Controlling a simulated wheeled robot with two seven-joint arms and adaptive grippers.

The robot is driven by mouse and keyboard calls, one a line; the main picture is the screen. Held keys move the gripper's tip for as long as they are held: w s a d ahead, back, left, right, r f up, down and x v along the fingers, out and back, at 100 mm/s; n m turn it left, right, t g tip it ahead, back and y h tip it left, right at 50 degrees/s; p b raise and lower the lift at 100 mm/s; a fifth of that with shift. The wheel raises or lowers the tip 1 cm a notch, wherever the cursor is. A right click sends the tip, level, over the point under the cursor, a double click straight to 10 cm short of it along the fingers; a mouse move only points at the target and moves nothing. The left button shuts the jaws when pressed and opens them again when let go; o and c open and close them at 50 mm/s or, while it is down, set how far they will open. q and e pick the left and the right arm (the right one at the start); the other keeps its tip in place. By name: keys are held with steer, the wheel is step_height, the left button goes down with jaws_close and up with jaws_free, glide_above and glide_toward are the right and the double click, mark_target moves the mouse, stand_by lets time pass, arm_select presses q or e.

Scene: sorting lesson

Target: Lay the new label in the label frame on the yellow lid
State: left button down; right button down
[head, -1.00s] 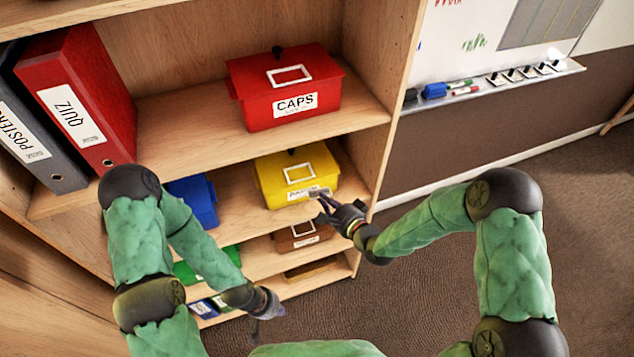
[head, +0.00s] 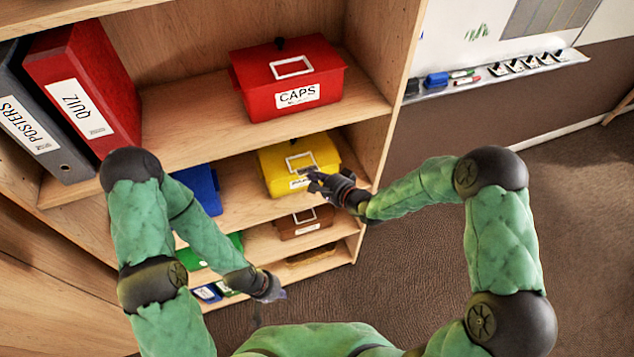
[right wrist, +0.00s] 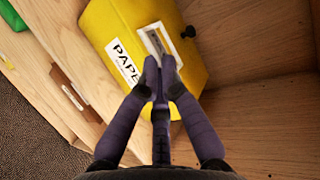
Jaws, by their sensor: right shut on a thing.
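The yellow box (head: 272,171) stands on the middle shelf, its lid (right wrist: 108,22) closed. On the lid is a white label frame (head: 290,164), also seen in the right wrist view (right wrist: 168,30). My right gripper (right wrist: 158,64) is shut on the new label (right wrist: 155,42), a small greyish piece. The label's far part overlaps the frame's opening; I cannot tell whether it touches the lid. In the head view my right gripper (head: 311,182) is at the box's front right edge. My left gripper (head: 276,292) hangs low, away from the box; its fingers are too small to read.
A red CAPS box (head: 245,88) stands on the shelf above, a blue box (head: 203,188) to the left, and a brown box (head: 290,226) below. The shelf's right side panel (head: 385,110) is close to my right gripper. Binders (head: 112,75) stand upper left.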

steer(key=shift+w+a+f+b, duration=0.35)
steer(key=shift+w+f+b, duration=0.3)
steer(key=shift+w, duration=0.55)
steer(key=shift+w+a+f+b, duration=0.4)
steer(key=shift+w+f+b, duration=0.3)
steer(key=shift+w, duration=0.5)
steer(key=shift+w+a+f+b, duration=0.35)
steer(key=shift+w+f+b, duration=0.3)
steer(key=shift+w, duration=0.55)
steer(key=shift+r, duration=0.1)
steer(key=c, duration=1.4)
jaws_free()
steer(key=shift+o, duration=0.2)
steer(key=shift+s, duration=0.1)
